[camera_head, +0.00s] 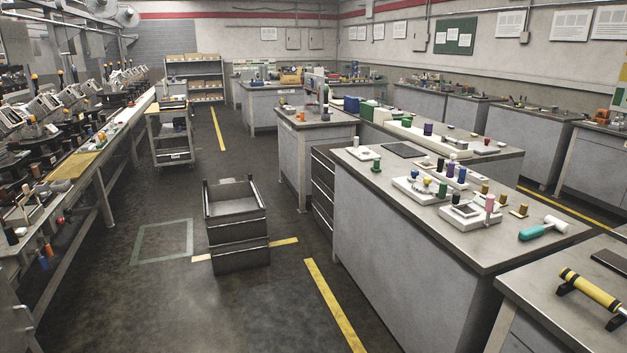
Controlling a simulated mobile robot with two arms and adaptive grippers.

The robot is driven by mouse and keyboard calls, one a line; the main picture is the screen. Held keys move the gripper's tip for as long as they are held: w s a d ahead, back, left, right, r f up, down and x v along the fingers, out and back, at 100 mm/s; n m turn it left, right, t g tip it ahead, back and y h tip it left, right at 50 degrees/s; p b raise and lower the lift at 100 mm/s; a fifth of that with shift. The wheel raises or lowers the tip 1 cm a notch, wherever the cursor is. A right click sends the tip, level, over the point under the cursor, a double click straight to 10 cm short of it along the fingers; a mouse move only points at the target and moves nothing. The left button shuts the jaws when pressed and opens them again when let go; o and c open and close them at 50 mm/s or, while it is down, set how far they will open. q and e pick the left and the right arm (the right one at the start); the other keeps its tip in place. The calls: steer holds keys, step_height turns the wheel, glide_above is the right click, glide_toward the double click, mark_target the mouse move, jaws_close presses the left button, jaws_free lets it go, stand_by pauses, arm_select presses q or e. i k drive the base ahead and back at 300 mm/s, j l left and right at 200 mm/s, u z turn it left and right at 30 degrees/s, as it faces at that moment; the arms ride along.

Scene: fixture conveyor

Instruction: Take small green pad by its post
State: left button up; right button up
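A small green piece with an upright post (376,164) stands on the near grey workbench (420,235), toward its back left. A second green post (442,189) rises from a white fixture plate (416,191) on the same bench. Both are small in the view, and I cannot tell for sure which is the small green pad. Neither of my grippers shows in the head view.
The bench also holds a white block (363,153), a dark flat plate (403,149), a pink post (490,203) and a teal-handled mallet (543,228). A dark open bin (236,226) stands on the floor left of the bench. A long conveyor bench lines the left.

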mark_target(375, 169)
steer(key=i, duration=1.1)
steer(key=i+z, duration=0.1)
steer(key=i, duration=1)
steer(key=j, duration=0.1)
